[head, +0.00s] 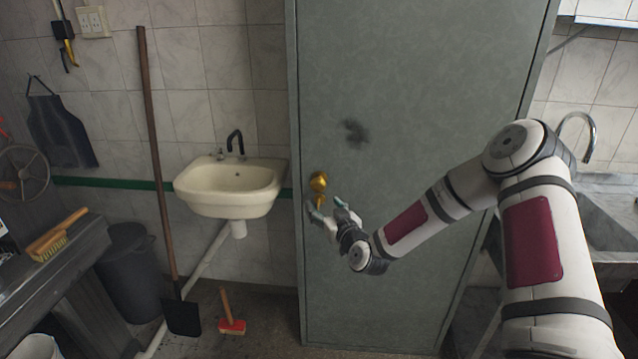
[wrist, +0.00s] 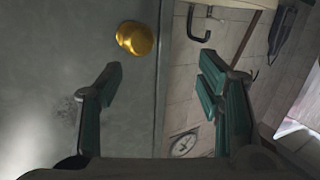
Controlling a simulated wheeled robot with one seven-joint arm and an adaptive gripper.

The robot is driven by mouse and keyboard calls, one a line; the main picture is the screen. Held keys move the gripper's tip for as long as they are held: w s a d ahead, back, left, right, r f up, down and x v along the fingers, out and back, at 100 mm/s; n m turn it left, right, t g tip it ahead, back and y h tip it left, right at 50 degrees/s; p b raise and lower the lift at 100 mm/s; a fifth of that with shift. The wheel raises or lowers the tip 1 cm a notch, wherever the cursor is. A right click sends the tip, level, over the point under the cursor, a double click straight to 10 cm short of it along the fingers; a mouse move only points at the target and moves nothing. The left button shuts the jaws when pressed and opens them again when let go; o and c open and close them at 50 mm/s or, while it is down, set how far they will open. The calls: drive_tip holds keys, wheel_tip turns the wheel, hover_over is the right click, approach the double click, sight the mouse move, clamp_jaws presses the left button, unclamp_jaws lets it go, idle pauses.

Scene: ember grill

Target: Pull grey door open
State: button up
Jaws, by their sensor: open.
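The grey door (head: 390,100) is a tall flat panel in the middle of the head view, with a dark smudge on it. Its round brass knob (head: 318,181) sits near the door's left edge. My gripper (head: 329,205) is open just below and to the right of the knob, in front of the door. In the wrist view the knob (wrist: 135,38) lies beyond my open fingers, toward the upper left, and nothing is between the fingertips (wrist: 158,80). The door (wrist: 60,50) fills the left of that view. I cannot tell whether the gripper touches the door.
A cream washbasin (head: 230,188) is on the tiled wall left of the door. A long-handled shovel (head: 158,170) leans there, and a red-headed brush (head: 231,322) stands on the floor. A bench (head: 60,285) is at the left. A metal sink (head: 608,215) is at the right.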

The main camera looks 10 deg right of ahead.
sight(320, 186)
drive_tip(key=shift+m+t+h, duration=0.6)
drive_tip(key=shift+m+h, duration=0.3)
drive_tip(key=w, duration=0.9)
drive_tip(key=w+d+b, duration=0.1)
drive_tip(key=w, duration=0.3)
drive_tip(key=shift+w+f, duration=0.2)
drive_tip(key=shift+w, duration=0.05)
